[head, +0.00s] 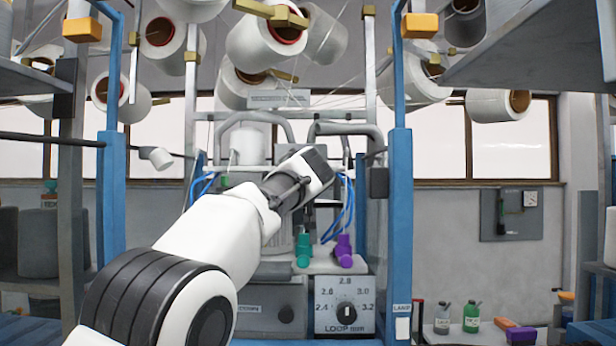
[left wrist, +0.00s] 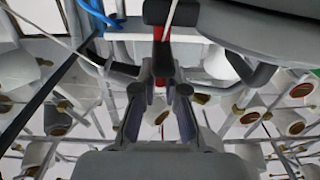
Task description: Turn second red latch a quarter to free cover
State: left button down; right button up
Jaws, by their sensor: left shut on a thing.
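My left arm reaches from the lower left into the machine in the head view. Its fingers are hidden there behind my wrist. In the left wrist view my left gripper (left wrist: 160,92) is shut on a red latch (left wrist: 160,82), of which only small red patches show between and above the fingertips. A dark block (left wrist: 157,12) with a red part under it sits just above, in line with the fingers. The latch's exact angle is hard to tell. The cover cannot be made out clearly, and the latches do not show in the head view. My right gripper is not in view.
Blue posts (head: 399,200) stand on both sides of the machine. A dial panel (head: 345,306), a teal part (head: 303,248) and a purple part (head: 344,250) sit below my wrist. Yarn cones (head: 265,45) hang above. Bottles (head: 472,316) stand at lower right.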

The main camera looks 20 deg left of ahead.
pick_arm(q)
jog(key=shift+f, duration=0.15)
jog(key=c, duration=1.3)
grip_release()
jog(key=shift+o, duration=0.4)
jog(key=shift+w+f, duration=0.15)
jog(key=shift+w, duration=0.15)
jog(key=shift+s+d+r, duration=0.1)
jog(key=shift+s+r, duration=0.1)
jog(key=shift+s, duration=0.45)
jog(key=v, duration=1)
jog(key=shift+s+d+f, duration=0.15)
jog(key=shift+s+f, duration=0.05)
jog(key=shift+s, duration=0.1)
